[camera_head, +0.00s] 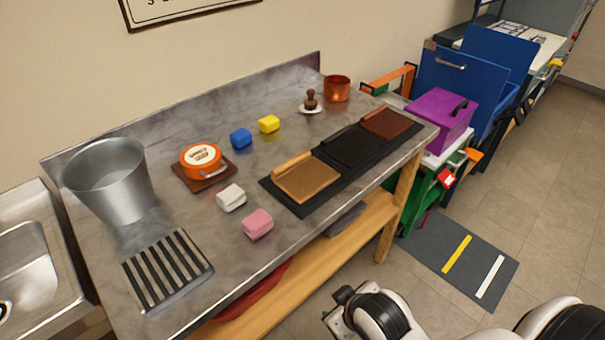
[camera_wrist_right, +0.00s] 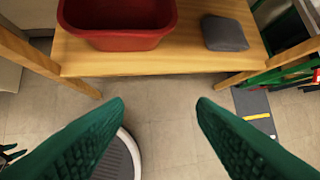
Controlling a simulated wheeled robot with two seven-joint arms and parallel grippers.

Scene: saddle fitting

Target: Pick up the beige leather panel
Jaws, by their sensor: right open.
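The beige leather panel (camera_head: 308,182) lies flat at the near left end of a long black mat (camera_head: 283,201) on the grey worktop, with a rolled strip along its far edge. A black panel (camera_head: 348,147) and a brown panel (camera_head: 386,123) lie beyond it on the same mat. My right gripper (camera_wrist_right: 159,105) is open and empty, its two green fingers wide apart over the floor in front of the bench. The panel is not in the wrist view. My left gripper is not in view.
The worktop (camera_head: 180,225) also holds a metal bucket (camera_head: 110,182), an orange tin (camera_head: 201,158), coloured blocks, a striped rack (camera_head: 167,270) and a copper cup (camera_head: 337,88). Below, a wooden shelf (camera_wrist_right: 165,58) holds a red bin (camera_wrist_right: 118,40) and a grey block (camera_wrist_right: 224,33).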

